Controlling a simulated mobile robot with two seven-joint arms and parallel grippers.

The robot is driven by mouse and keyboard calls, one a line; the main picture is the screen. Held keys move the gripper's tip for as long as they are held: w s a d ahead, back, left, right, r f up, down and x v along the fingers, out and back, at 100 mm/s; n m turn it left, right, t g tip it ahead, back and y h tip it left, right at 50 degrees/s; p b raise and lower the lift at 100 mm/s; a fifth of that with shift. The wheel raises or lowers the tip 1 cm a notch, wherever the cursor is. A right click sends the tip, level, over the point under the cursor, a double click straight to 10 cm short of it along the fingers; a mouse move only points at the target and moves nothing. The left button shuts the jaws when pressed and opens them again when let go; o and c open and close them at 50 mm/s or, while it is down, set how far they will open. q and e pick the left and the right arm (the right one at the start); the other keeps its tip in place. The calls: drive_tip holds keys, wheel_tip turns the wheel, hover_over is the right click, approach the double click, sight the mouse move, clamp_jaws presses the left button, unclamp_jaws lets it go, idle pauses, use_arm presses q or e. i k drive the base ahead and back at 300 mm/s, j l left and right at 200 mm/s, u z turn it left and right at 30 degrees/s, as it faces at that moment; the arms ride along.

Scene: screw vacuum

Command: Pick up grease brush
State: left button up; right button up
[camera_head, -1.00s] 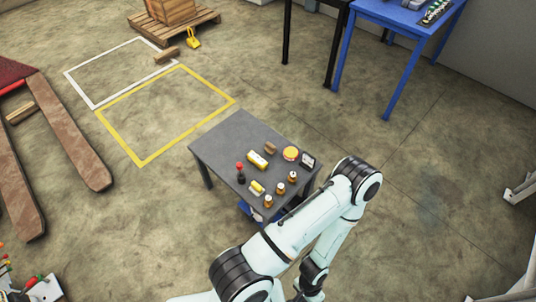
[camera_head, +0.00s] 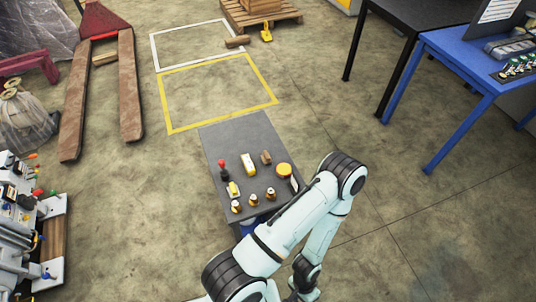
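A small dark grey table (camera_head: 237,136) stands at the centre, with several small items on it. I cannot tell for sure which one is the grease brush. A brown block-like item (camera_head: 266,157) lies near the middle, and a black item with a red top (camera_head: 223,170) stands at the left edge. Between them is a yellow and white item (camera_head: 248,164). One of my arms, probably the right, reaches up from the bottom and bends back down at the table's right side, covering its near right corner. Its fingers do not show. My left gripper is out of view.
A round yellow item (camera_head: 284,170) and small bottles (camera_head: 253,199) share the tabletop. A blue table (camera_head: 455,60) and a black table (camera_head: 408,28) stand at the upper right. A pallet jack (camera_head: 130,85) and a machine (camera_head: 20,235) are at left. Floor around the small table is mostly clear.

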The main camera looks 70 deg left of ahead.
sight(266, 159)
drive_tip(key=i+u, duration=0.3)
drive_tip(key=i, duration=0.5)
drive_tip(key=i+l+u, duration=0.25)
drive_tip(key=i, duration=0.5)
drive_tip(key=i+j+u, duration=0.1)
drive_tip(key=i+u, duration=0.2)
drive_tip(key=u, duration=0.2)
drive_tip(key=i+u, duration=0.3)
drive_tip(key=u, duration=0.2)
drive_tip(key=i+l+u, duration=0.15)
drive_tip(key=i+u, duration=0.15)
drive_tip(key=u, duration=0.15)
drive_tip(key=i+j+u, duration=0.25)
drive_tip(key=u, duration=0.25)
drive_tip(key=i+j+u, duration=0.1)
drive_tip(key=i+u, duration=0.2)
drive_tip(key=u, duration=0.2)
drive_tip(key=i+u, duration=0.3)
drive_tip(key=u, duration=0.2)
drive_tip(key=i+u, duration=0.2)
drive_tip(key=i, duration=0.1)
